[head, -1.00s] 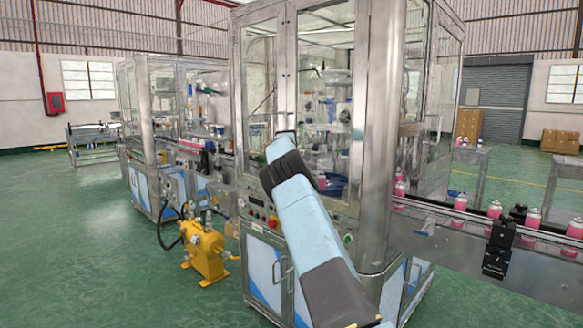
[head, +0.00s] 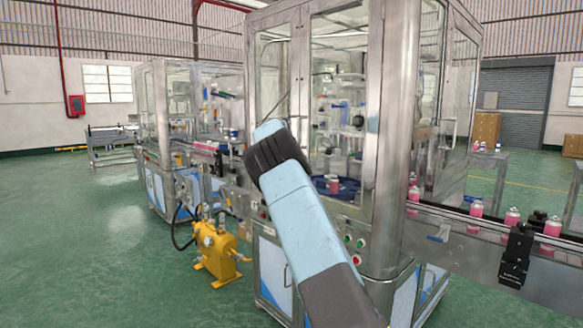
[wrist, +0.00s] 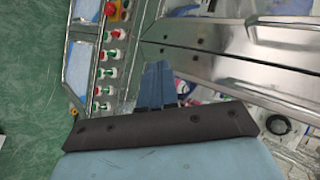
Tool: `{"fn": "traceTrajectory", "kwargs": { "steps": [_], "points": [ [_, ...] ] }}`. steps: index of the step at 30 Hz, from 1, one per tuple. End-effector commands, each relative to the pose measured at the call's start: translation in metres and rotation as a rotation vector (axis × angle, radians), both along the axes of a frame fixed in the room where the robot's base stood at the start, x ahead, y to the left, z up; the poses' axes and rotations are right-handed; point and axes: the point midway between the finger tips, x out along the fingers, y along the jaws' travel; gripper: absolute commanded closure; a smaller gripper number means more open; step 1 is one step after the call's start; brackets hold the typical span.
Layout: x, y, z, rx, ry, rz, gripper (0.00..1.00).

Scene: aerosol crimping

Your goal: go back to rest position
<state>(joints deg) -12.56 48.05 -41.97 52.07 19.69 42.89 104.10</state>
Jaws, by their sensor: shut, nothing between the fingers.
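My gripper (wrist: 157,82) shows in the wrist view as two blue fingers close together, shut and empty, in front of the machine's metal frame. In the head view my light blue arm reaches up in front of the crimping machine (head: 382,130), a tall steel cabinet with glass doors. The gripper itself is hidden or cannot be made out there. The machine's button panel (wrist: 110,60), with a red emergency stop (wrist: 113,11), lies left of the fingers in the wrist view. I cannot tell the exact gap between fingers and machine.
A conveyor (head: 478,243) carrying pink cans (head: 512,218) runs out to the right. A yellow pump (head: 217,252) stands on the floor left of the cabinet. A second glass-sided machine (head: 155,130) is farther left. Green floor is clear at the far left.

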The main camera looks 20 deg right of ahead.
Motion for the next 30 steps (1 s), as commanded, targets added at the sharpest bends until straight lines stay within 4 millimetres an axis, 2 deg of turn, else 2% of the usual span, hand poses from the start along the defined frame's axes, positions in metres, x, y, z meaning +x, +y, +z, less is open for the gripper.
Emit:
{"fn": "traceTrajectory", "kwargs": {
  "steps": [6,11,14,21,30],
  "points": [
    [-0.003,0.006,0.006,0.002,0.0,0.0,1.0],
    [-0.016,-0.002,0.016,0.002,0.014,0.013,1.0],
    [-0.038,-0.013,0.029,0.001,0.038,0.039,1.0],
    [-0.108,-0.03,0.059,-0.014,0.116,0.162,1.0],
    [-0.201,-0.025,0.084,-0.05,0.2,0.369,1.0]
  ]
}}
